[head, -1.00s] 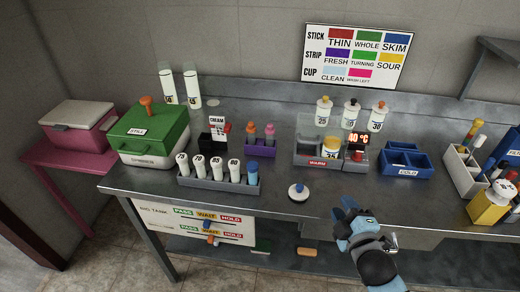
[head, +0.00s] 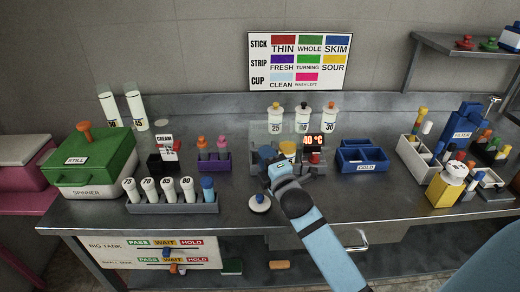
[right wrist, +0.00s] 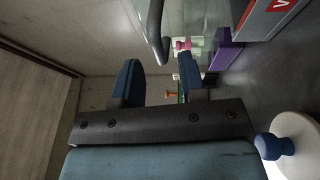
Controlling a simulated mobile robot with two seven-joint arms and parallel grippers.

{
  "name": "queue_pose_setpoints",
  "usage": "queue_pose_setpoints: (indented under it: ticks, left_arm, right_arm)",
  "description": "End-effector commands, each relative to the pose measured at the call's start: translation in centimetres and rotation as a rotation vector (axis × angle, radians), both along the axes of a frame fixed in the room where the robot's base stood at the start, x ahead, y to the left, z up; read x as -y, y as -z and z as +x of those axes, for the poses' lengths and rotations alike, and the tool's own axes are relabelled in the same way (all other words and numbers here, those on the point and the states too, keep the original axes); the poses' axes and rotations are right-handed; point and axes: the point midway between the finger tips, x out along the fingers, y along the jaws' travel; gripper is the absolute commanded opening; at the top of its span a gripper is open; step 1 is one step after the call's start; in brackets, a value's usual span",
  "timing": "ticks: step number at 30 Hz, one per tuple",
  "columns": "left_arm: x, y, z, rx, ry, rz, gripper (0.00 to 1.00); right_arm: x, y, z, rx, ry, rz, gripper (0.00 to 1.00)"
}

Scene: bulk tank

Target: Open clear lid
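The warm bath (head: 313,172) is a grey box with a red WARM label, near the middle of the bench; a yellow-labelled cup (head: 288,148) is in it. My right gripper (head: 273,165) is in front of its left part and hides much of it. In the right wrist view, a clear lid panel (right wrist: 184,20) with a grey bar along its edge shows beyond the fingers. My right gripper (right wrist: 158,82) is open and empty there, with the bar apart from both fingers. Whether the lid is fully closed is hard to tell. My left gripper is out of view.
A white round piece with a blue knob (head: 260,203) lies in front of the bath. A purple rack (head: 215,163) stands to the left, a blue COLD tray (head: 362,158) to the right.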

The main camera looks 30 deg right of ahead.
Motion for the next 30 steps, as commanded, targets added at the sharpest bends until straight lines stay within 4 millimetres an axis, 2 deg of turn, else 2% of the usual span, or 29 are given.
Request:
queue_pose_setpoints:
  ticks: [3,7,18,19,23,24,30]
  left_arm:
    - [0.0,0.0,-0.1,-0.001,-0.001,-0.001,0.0]
    - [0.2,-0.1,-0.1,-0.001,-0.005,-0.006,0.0]
    - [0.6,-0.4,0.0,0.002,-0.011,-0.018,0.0]
    - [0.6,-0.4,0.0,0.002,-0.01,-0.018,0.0]
    - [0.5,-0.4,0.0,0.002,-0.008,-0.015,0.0]
    - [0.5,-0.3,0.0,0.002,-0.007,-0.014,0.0]
    - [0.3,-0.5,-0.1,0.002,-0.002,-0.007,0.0]
  right_arm:
    - [0.3,-0.3,1.9,0.002,0.0,0.0,0.37]
    - [0.5,-0.4,3.1,0.001,0.0,0.001,0.37]
    - [0.6,-0.4,3.6,-0.001,0.0,0.001,0.37]
    - [0.6,-0.4,3.6,-0.001,0.0,0.001,0.33]
    - [0.6,-0.4,3.6,0.0,0.0,0.001,0.03]
    - [0.6,-0.4,3.6,0.0,0.0,0.001,0.0]
    - [0.6,-0.5,3.7,-0.001,-0.001,0.002,0.0]
